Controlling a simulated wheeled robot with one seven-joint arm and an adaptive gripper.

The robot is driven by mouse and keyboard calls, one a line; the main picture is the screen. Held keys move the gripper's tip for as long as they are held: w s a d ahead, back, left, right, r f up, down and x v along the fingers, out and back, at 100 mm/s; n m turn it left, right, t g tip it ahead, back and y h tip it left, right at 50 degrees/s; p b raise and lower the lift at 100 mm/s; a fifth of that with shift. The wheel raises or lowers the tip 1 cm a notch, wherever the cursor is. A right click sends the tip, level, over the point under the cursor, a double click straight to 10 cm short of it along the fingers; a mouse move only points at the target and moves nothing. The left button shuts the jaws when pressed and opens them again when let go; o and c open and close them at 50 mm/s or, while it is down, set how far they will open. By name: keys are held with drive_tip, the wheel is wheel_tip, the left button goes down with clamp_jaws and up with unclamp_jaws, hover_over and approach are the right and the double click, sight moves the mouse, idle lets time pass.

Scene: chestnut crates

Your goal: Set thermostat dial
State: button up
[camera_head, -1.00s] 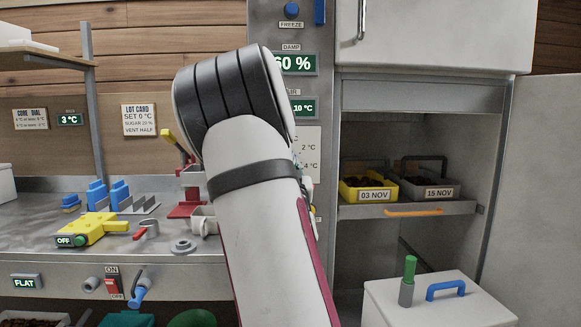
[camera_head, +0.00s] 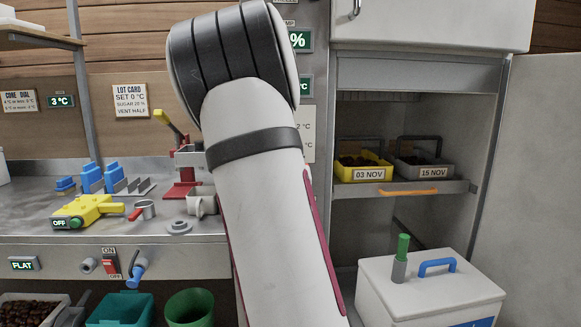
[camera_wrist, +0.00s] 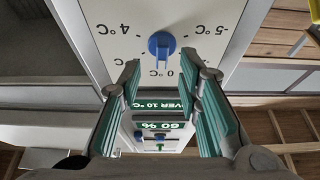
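The blue thermostat dial (camera_wrist: 161,44) is on a pale panel, upside down in the wrist view. Marks around it include 4 °C, 0 °C and -5 °C. Its raised grip faces the 0 °C side of the picture, but I cannot tell its exact setting. My gripper (camera_wrist: 164,72) is open and empty, its teal-padded fingers spread below the dial and apart from it. In the head view my arm hides the dial and gripper. The lot card (camera_head: 131,100) reads SET 0 °C, sugar 20 %, vent half.
Wrist-view displays (camera_wrist: 153,105) read OVER 10 °C and 60 %, with more blue knobs beyond. An open cabinet shelf (camera_head: 440,188) holds crates marked 03 NOV (camera_head: 364,169) and 15 NOV (camera_head: 424,168). A white lidded box (camera_head: 430,291) stands in front. The counter (camera_head: 30,215) carries tools.

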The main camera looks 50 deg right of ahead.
drive_tip(key=v, duration=0.7)
drive_tip(key=shift+s+a, duration=0.2)
drive_tip(key=shift+a, duration=0.1)
drive_tip(key=shift+f, duration=0.1)
